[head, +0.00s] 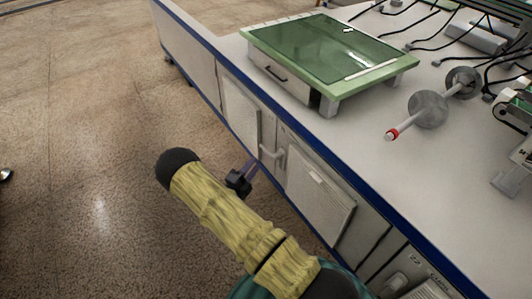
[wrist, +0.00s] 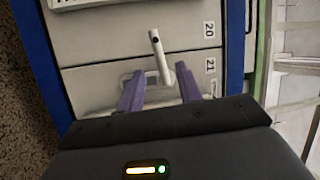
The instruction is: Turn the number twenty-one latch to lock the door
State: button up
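A pale bar-shaped latch (wrist: 159,55) shows in the wrist view, lying across the seam between the panel marked 20 (wrist: 130,38) and the door marked 21 (wrist: 95,90). Its lower end lies between my purple fingertips in the picture; I cannot tell whether they touch it. In the head view the latch (head: 272,155) stands out from the cabinet front. My gripper (wrist: 160,80) is open, with a wide gap between its fingers. In the head view my gripper (head: 250,165) is just left of the latch. The lower part of door 21 is hidden behind my gripper.
The white bench top (head: 440,140) with its blue edge runs above the cabinet fronts. A green-framed glass box (head: 330,50) and a grey roller with a red-ringed tip (head: 428,108) stand on it. Open speckled floor (head: 90,190) lies to the left.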

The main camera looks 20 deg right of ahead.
aim_at(266, 149)
jog(key=b+x, duration=0.2)
jog(key=x, duration=0.7)
jog(key=shift+b, duration=0.4)
